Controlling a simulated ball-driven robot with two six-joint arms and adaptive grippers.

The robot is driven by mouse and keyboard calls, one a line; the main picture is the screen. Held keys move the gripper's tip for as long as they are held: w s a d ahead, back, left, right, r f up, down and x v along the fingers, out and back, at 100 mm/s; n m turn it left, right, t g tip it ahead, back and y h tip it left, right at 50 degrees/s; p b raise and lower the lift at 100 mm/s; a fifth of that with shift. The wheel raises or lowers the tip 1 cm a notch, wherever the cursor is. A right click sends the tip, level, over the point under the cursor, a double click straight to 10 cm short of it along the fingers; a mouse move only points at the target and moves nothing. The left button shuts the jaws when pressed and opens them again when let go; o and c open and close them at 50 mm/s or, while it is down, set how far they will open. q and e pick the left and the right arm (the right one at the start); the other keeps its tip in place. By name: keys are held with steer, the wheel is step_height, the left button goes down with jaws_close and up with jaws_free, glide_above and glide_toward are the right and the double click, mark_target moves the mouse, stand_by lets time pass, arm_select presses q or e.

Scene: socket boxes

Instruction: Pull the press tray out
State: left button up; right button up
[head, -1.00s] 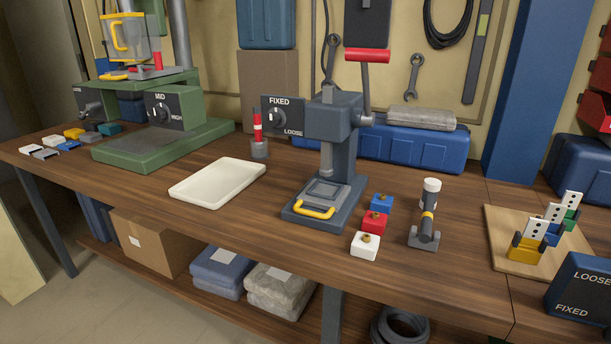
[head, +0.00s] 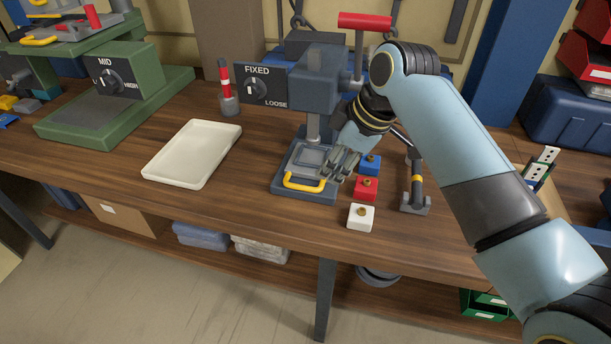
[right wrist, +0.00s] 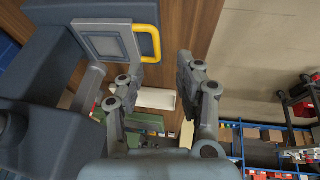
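The press (head: 318,85) is a dark blue-grey stand with a red lever on top. Its press tray (head: 308,160) is a grey plate lying on the press base, with a yellow handle (head: 304,184) at the front edge. In the right wrist view the tray (right wrist: 105,46) is at upper left, with its handle (right wrist: 151,42) beside the fingertips. My right gripper (head: 343,163) is just right of the tray in the head view. In the right wrist view my right gripper (right wrist: 160,70) is open, with nothing between its fingers. My left gripper is not in view.
White (head: 361,217), red (head: 366,188) and blue (head: 370,164) blocks stand close right of the press. A grey stand (head: 415,190) is beyond them. A white tray (head: 192,153) lies left. A FIXED/LOOSE knob panel (head: 262,86) is on the press. Bench room in front is narrow.

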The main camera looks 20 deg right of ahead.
mark_target(306, 187)
steer(key=shift+n, duration=0.3)
steer(key=x, duration=0.3)
steer(key=w+x, duration=0.1)
steer(key=x, duration=0.3)
steer(key=b+x, duration=0.1)
steer(key=x, duration=0.3)
steer(key=shift+w+a+r, duration=0.2)
steer(key=shift+a+r, duration=0.1)
steer(key=shift+r, duration=0.1)
jaws_close()
